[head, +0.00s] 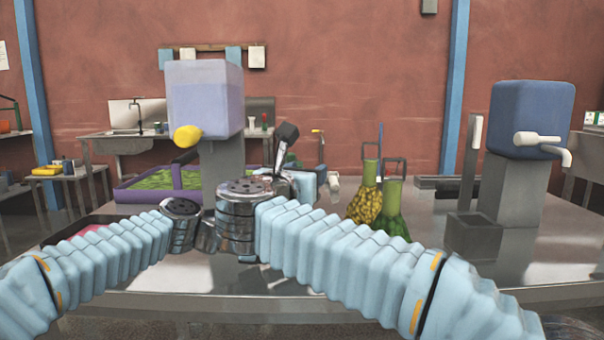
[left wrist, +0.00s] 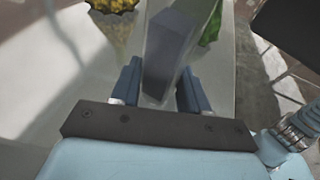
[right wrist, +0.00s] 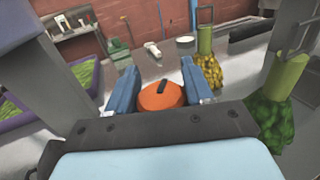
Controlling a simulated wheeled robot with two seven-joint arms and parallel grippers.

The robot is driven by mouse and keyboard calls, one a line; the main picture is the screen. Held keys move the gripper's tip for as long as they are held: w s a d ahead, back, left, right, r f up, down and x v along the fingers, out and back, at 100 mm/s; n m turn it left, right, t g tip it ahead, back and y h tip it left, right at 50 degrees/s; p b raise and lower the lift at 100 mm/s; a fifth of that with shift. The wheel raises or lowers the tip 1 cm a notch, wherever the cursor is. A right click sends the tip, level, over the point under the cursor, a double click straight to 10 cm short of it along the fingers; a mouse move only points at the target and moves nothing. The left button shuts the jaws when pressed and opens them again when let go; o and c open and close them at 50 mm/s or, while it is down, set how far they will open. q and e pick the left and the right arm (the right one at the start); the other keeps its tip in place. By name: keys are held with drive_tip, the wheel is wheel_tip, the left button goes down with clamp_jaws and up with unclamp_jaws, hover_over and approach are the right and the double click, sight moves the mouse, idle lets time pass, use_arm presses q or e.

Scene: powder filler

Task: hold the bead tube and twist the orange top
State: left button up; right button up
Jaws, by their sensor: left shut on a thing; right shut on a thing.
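In the left wrist view my left gripper (left wrist: 157,88) is shut on the bead tube (left wrist: 172,48), a clear body with a grey-blue filling, held between the two blue fingers. The fingers sit on either side of the cap. In the head view my wrists hide both fingers, the tube and the orange top, so how the top sits on the tube cannot be told there.
A yellow-filled flask (head: 364,204) and a green-filled flask (head: 391,212) stand right of my wrists. A purple tray (head: 128,194) of green material lies at the left. A lilac block with a yellow spout (head: 187,136) and a blue block (head: 530,117) stand on grey posts.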

drive_tip(key=shift+s+d+m+g+h, duration=0.1)
drive_tip(key=shift+m+g+h, duration=0.6)
drive_tip(key=shift+m+h, duration=0.5)
drive_tip(key=shift+h, duration=0.3)
drive_tip(key=o, duration=1)
drive_tip(key=v, duration=1.2)
